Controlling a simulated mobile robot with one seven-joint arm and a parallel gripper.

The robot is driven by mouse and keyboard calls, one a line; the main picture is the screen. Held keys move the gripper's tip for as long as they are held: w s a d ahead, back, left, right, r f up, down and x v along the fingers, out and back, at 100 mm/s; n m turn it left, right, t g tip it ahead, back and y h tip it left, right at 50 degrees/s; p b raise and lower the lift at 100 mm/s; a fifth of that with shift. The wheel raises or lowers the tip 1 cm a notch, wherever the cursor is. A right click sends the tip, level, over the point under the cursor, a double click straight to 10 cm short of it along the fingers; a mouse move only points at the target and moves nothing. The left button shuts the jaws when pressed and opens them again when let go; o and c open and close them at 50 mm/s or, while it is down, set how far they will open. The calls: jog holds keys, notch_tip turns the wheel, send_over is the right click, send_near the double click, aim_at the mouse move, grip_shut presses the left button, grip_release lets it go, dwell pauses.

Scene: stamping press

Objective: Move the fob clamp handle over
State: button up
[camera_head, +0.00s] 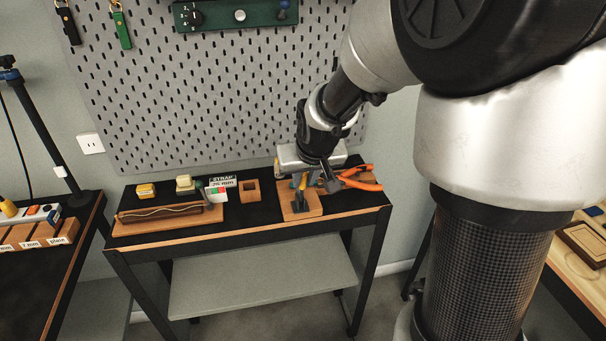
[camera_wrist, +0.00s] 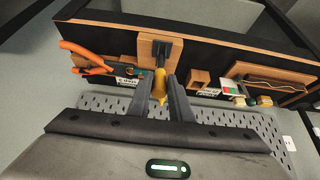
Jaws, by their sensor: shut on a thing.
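The fob clamp is a dark metal clamp on a wooden base (camera_head: 312,209) at the right part of the black table. In the wrist view its wooden base (camera_wrist: 147,46) is at the top centre, with the dark clamp body (camera_wrist: 162,49) on it. The yellow clamp handle (camera_wrist: 160,90) points from the clamp toward my camera. My gripper (camera_wrist: 158,77) is shut on the yellow handle, one dark finger on each side. In the head view my gripper (camera_head: 312,183) is above the clamp base and hides part of the handle.
Orange-handled pliers (camera_head: 360,180) lie close to the right of the clamp. A small wooden block with a square hole (camera_head: 250,191) and a strap label (camera_head: 222,182) are to its left. A board with a dark leather strap (camera_head: 165,213) is farther left. A pegboard (camera_head: 220,90) stands behind.

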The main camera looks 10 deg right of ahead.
jog(key=shift+s+f, duration=0.3)
jog(key=shift+s, duration=0.4)
jog(key=shift+s+f+b, duration=0.35)
jog(key=shift+s+b, duration=0.05)
jog(key=shift+s, duration=0.2)
jog(key=shift+s+f+b, duration=0.3)
jog(key=shift+s+b, duration=0.05)
jog(key=shift+s, duration=0.2)
jog(key=shift+s+f+b, duration=0.75)
jog(key=shift+s+f, duration=0.1)
jog(key=shift+s, duration=0.1)
jog(key=shift+f, duration=0.15)
jog(key=shift+s+f+b, duration=0.75)
jog(key=shift+f+b, duration=0.2)
jog(key=shift+b, duration=0.05)
grip_shut()
